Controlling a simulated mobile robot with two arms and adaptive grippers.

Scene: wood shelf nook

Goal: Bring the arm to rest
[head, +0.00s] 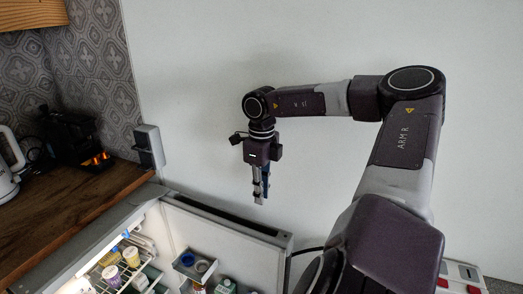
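My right arm reaches in from the lower right, bends at the elbow and extends left across the pale wall. Its gripper (261,196) hangs pointing down above the top edge of an open fridge door (225,217). The fingers show as a narrow pair, seen almost edge-on, with a blue strip beside them. Whether they are apart or closed is unclear, and no held object is distinguishable. My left gripper is out of view.
The open, lit fridge at the bottom left holds cups (110,274) on a wire shelf. A door bin (186,271) holds small containers. A wooden counter (80,208) carries a white kettle (6,165) and a dark coffee machine (72,140). The wall around the gripper is clear.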

